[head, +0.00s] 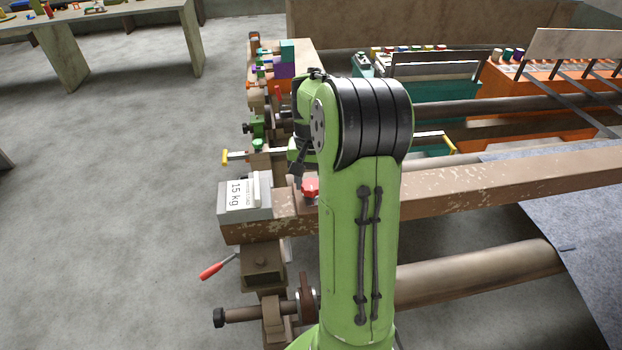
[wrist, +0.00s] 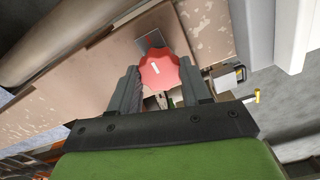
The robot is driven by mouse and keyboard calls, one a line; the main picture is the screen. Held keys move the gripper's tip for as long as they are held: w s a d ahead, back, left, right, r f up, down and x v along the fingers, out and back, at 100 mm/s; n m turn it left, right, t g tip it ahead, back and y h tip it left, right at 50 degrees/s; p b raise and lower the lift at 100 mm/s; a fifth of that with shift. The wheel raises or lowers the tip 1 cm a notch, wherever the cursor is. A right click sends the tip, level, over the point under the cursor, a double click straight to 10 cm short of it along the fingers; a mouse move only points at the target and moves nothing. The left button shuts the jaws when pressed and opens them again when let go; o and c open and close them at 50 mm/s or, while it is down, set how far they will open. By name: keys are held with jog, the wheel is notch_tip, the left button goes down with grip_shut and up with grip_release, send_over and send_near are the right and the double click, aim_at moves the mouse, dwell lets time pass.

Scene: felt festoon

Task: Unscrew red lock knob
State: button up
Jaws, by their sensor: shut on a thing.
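The red lock knob (wrist: 160,70) is a lobed knob with a white mark on its face. In the wrist view it sits between the two fingers of my gripper (wrist: 162,82), which is shut on it. In the head view the red knob (head: 311,187) shows on the brown beam, beside my green arm. My arm hides part of the knob there, and the fingers are hard to make out.
A grey 15 kg weight (head: 243,198) sits on the beam's left end. A red-handled lever (head: 218,266) sticks out below it, and a yellow-ended handle (head: 232,157) juts out above. Grey felt (head: 590,225) hangs at the right. The floor at left is clear.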

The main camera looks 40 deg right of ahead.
jog(key=shift+n, duration=0.3)
jog(key=n, duration=0.4)
jog(key=shift+n+p, duration=0.3)
jog(key=shift+p, duration=0.05)
jog(key=n, duration=0.9)
jog(key=n+b, duration=0.1)
jog(key=n, duration=0.4)
jog(key=shift+a, duration=0.1)
jog(key=o, duration=1.1)
jog(key=shift+c, duration=0.2)
